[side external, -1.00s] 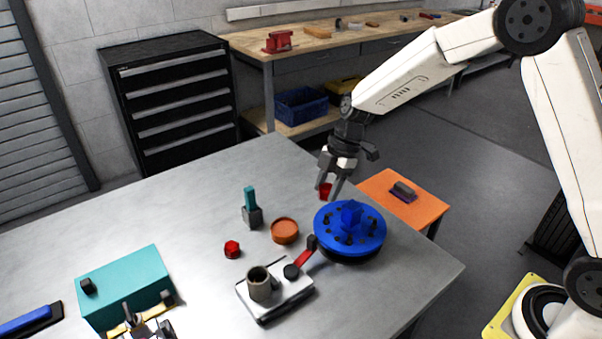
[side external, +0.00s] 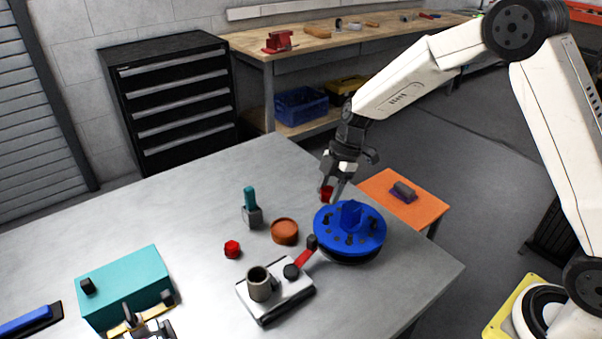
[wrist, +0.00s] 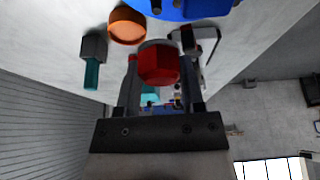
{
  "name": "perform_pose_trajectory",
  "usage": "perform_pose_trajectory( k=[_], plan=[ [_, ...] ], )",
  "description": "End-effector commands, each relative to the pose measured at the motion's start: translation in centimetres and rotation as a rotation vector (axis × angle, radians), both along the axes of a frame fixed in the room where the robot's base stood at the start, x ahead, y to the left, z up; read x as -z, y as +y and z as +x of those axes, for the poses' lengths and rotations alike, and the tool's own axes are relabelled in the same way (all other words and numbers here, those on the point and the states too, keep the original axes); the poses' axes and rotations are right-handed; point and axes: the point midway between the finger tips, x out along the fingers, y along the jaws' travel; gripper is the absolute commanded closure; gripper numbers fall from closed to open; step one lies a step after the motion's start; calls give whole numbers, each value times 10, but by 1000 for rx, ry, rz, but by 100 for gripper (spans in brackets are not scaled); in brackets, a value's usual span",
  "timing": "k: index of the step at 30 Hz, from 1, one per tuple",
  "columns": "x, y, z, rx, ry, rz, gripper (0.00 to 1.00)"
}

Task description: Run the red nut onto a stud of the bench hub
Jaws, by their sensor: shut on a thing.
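My gripper (side external: 329,192) is shut on a red nut (side external: 326,193), which also shows between the fingers in the wrist view (wrist: 159,63). The nut is held above the bench, just behind and left of the blue bench hub (side external: 350,240). The hub is a round blue disc with several dark studs around a raised blue centre. The nut looks apart from the studs. The hub's edge shows at the top of the wrist view (wrist: 185,8). A second red nut (side external: 232,249) lies on the bench at left.
An orange round dish (side external: 285,231) and a grey block with a teal handle (side external: 250,213) stand left of the hub. A grey plate (side external: 290,298) with a cup and a red-handled lever sits in front. A teal box (side external: 125,285) is at far left. The bench's back left is clear.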

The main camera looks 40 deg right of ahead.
Motion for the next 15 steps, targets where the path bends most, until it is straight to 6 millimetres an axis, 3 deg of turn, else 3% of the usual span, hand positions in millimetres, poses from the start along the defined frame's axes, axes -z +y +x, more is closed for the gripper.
perform_pose_trajectory(
  k=[15],
  plan=[
    [26,0,0,0,0,0,100]
  ],
)
